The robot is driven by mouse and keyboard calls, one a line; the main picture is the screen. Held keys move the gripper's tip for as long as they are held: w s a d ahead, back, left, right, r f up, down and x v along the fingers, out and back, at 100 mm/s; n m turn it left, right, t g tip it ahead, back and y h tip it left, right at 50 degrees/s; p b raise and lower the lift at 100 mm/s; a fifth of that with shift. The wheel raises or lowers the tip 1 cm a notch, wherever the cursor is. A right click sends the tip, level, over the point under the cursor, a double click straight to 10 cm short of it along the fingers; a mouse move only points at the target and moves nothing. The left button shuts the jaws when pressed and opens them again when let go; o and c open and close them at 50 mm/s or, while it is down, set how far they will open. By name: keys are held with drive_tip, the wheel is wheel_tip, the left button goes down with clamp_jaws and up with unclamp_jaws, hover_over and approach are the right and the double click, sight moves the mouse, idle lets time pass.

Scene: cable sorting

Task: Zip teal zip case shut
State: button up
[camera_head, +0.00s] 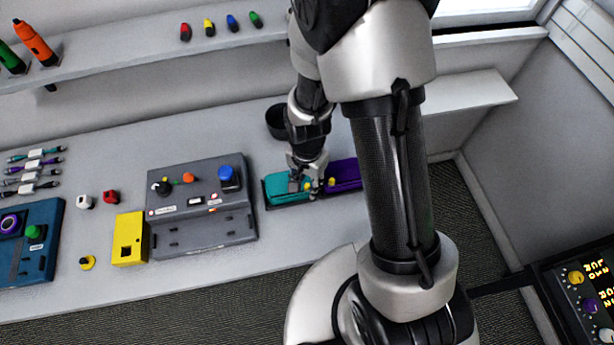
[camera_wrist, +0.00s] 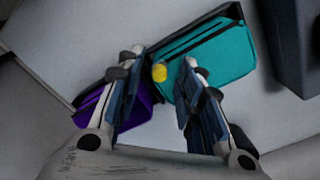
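The teal zip case (camera_head: 285,188) lies on the counter, just right of the grey panel box. In the wrist view the teal case (camera_wrist: 220,62) shows a dark line along its top, near one long edge. A yellow zip pull (camera_wrist: 159,72) is at its near corner. My gripper (camera_head: 307,186) is low over the case's right end. In the wrist view the fingers of my gripper (camera_wrist: 164,57) are apart, with the yellow pull showing between them and no clear contact. My arm and fingers hide part of the case in the head view.
A purple case (camera_head: 345,174) lies close on the right, partly behind my left finger in the wrist view (camera_wrist: 120,110). A grey panel box (camera_head: 200,234) with knobs stands left. A dark round container (camera_head: 275,122) stands behind. A yellow box (camera_head: 130,240) is farther left.

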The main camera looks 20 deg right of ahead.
wheel_tip(320, 180, up, 12)
idle(0.4)
idle(0.4)
wheel_tip(320, 180, up, 9)
drive_tip(key=n+t+b, duration=0.2)
drive_tip(key=n, duration=0.2)
hover_over(307, 186)
drive_tip(key=s+d, duration=0.2)
drive_tip(key=s, duration=0.2)
drive_tip(key=s+d+r+n+t+b, duration=0.1)
drive_tip(key=s+r+n+t+b, duration=0.1)
drive_tip(key=s+r+n, duration=0.3)
drive_tip(key=s, duration=0.4)
drive_tip(key=shift+s+d+r+t, duration=0.2)
drive_tip(key=shift+d+t, duration=0.1)
drive_tip(key=shift+a, duration=0.1)
